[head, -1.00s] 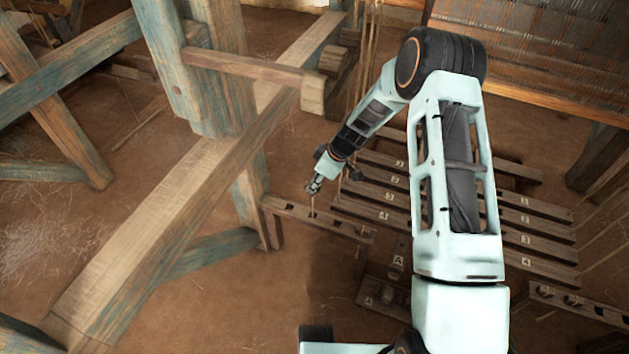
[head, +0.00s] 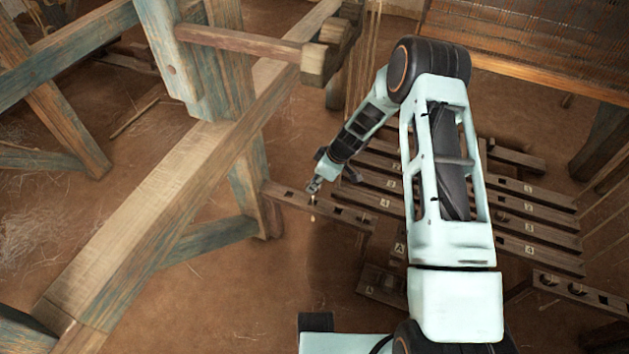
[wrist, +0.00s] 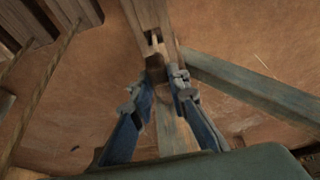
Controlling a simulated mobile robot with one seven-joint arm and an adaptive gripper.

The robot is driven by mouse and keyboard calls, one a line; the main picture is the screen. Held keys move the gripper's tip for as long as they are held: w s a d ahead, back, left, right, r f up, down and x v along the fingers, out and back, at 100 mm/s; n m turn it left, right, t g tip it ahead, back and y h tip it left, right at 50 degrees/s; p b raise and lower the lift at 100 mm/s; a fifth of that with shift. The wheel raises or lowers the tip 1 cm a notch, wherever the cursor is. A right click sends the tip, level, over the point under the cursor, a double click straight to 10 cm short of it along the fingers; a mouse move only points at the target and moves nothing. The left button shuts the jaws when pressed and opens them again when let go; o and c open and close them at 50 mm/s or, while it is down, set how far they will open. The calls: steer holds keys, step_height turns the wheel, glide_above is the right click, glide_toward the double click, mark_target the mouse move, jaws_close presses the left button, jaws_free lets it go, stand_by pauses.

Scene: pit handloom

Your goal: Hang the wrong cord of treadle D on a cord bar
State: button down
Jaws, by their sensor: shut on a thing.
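My gripper (head: 314,186) is shut on the upper part of a thin pale cord (head: 313,204). The cord hangs down and ends in a small pale knob (head: 313,218). A wooden cord bar (head: 346,212) with dark slots lies just under and behind the cord in the head view. I cannot tell whether the cord touches it. In the wrist view my fingers (wrist: 158,88) flank a dark brown piece (wrist: 156,70), in line with a slotted wooden bar (wrist: 148,18). Whether that piece belongs to the cord is unclear. The treadle label A (head: 399,248) shows; D is not readable.
A large timber frame beam (head: 150,225) and its post stand left of my gripper. Several numbered slats (head: 520,205) lie right, partly behind my arm. A second slotted bar (head: 580,292) is at lower right. Hanging cords (head: 364,75) are behind. Bare earth floor lies in front.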

steer(key=shift+f+b, duration=0.45)
steer(key=shift+f, duration=0.9)
steer(key=shift+f+b, duration=2.2)
steer(key=shift+b, duration=0.05)
steer(key=c, duration=1.8)
jaws_free()
steer(key=shift+o, duration=0.2)
steer(key=v, duration=1.2)
